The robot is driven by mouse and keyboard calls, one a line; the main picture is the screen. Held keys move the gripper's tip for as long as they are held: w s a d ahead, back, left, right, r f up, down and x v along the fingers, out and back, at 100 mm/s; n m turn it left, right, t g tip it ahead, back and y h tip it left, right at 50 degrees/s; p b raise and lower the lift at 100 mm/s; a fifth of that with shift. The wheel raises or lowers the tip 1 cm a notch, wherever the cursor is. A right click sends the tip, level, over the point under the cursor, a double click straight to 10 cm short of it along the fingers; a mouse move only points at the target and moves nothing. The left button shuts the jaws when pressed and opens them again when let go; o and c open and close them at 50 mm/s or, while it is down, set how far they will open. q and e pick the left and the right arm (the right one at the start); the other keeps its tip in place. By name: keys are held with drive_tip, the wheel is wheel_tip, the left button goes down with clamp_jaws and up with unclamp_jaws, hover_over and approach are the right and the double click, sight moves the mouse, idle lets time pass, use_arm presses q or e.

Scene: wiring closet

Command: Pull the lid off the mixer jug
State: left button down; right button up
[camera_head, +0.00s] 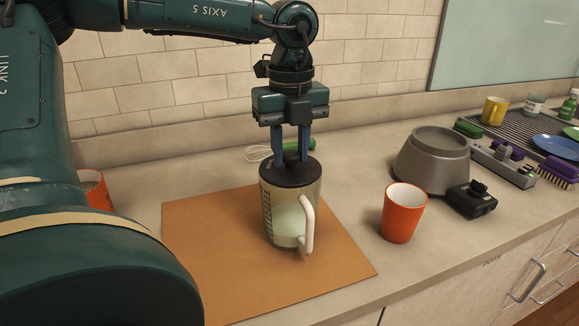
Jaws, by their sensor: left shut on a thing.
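The mixer jug (278,215) stands upright on a brown board in the middle of the counter. It is see-through with markings on its side, a pale content inside and a white handle (308,224) at its front right. Its dark lid (291,175) sits on the jug's top. My left gripper (291,157) points straight down over the jug, its two blue fingers shut on the raised middle of the lid. The grip itself is partly hidden by the fingers. My right gripper is not in view.
The brown board (200,240) has bare room around the jug. An orange cup (403,213) and a grey mixer base (433,158) stand to the right. A whisk (260,153) lies behind. Another orange cup (97,190) is at left, partly behind my arm. A drying rack (507,128) holds dishes.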

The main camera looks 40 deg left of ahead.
sight(290, 153)
use_arm(q)
drive_tip(key=shift+r+p, duration=0.3)
drive_tip(key=shift+r, duration=0.35)
drive_tip(key=shift+r+p, duration=0.8)
drive_tip(key=shift+r, duration=0.5)
